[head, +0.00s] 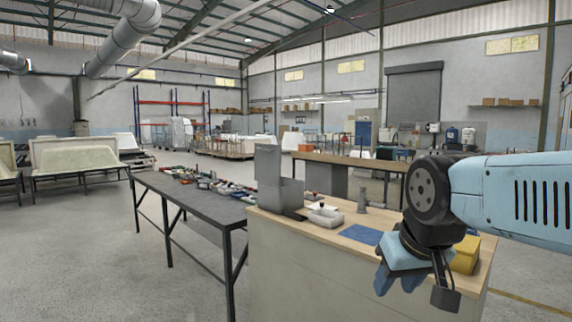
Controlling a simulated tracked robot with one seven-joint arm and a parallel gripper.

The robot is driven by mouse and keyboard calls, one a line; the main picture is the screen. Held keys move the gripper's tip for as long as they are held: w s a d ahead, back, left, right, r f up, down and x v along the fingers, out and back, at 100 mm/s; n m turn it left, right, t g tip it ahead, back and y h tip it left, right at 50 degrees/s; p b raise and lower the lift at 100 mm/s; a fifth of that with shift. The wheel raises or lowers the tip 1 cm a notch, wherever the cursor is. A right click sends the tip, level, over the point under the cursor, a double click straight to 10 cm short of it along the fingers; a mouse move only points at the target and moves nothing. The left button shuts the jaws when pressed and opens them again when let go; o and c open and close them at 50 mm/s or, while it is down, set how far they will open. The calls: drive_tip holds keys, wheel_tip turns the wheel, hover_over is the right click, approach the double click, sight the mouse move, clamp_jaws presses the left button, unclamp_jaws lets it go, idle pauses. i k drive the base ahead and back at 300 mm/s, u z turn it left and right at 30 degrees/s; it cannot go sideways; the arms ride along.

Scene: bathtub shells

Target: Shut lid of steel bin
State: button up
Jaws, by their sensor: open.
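The steel bin (286,194) is a grey metal box on the wooden-topped counter, left of my gripper. Its lid (268,162) stands upright at the bin's left rear, so the bin is open. What is inside it is hidden. My gripper (398,284) points down at the front right, over the counter's near side. It is open, appears empty and is well apart from the bin.
On the counter (300,236) are a light tray (326,217), a grey upright piece (362,199), a blue cloth (362,234) and a yellow object (465,255). A dark table (165,194) with many small items stands to the left. Open floor lies at the front left.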

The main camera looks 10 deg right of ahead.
sight(267, 157)
drive_tip(key=z, duration=0.25)
drive_tip(key=i, duration=0.85)
drive_tip(key=u, duration=0.95)
drive_tip(key=i, duration=1.85)
drive_tip(key=z, duration=0.15)
